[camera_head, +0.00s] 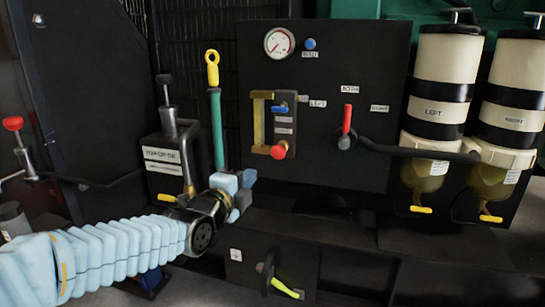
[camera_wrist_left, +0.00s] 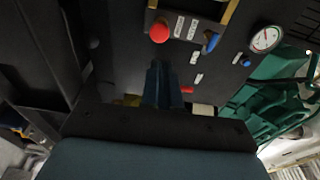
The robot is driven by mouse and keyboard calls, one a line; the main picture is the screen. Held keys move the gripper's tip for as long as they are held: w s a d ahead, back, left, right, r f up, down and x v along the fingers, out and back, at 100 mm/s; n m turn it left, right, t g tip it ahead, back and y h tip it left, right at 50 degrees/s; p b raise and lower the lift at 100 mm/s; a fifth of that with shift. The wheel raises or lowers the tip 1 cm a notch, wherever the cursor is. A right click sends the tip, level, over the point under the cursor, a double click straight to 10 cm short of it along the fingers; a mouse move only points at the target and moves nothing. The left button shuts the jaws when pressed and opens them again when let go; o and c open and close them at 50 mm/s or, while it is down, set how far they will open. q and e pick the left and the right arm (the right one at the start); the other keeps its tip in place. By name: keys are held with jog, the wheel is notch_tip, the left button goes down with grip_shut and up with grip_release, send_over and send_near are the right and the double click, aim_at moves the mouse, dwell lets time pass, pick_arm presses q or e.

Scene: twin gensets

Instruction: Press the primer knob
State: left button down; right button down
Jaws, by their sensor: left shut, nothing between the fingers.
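I see no label reading primer, so I cannot tell for sure which knob is meant. A black knob (camera_head: 165,80) stands on a stem over the black box labelled for top-up oil (camera_head: 163,160), left of centre. A red ball knob (camera_head: 13,123) tops a lever at the far left. My right gripper is not in view.
The black panel (camera_head: 220,45) carries a gauge (camera_head: 279,42), a red button (camera_head: 279,152) and a red-handled lever (camera_head: 347,118). A yellow-ringed green dipstick (camera_head: 216,125) stands close to my gripper. Two filters, left (camera_head: 447,60) and right (camera_head: 515,75), are at right. A yellow-green lever (camera_head: 285,288) sits low.

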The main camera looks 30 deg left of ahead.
aim_at(275, 152)
pick_arm(q)
jog(key=w, duration=0.4)
jog(key=w+a+p, duration=0.1)
jog(key=w, duration=0.8)
jog(key=shift+w+a+f+p, duration=0.15)
jog(key=shift+w+a+p, duration=0.1)
jog(key=shift+p, duration=0.05)
jog(key=shift+w, duration=0.15)
jog(key=shift+w+a+f+b, duration=0.15)
jog(key=shift+w+b, duration=0.3)
jog(key=shift+w, duration=0.5)
jog(key=shift+w+a+r, duration=0.1)
jog(key=shift+w+r, duration=0.05)
jog(key=shift+r, duration=0.15)
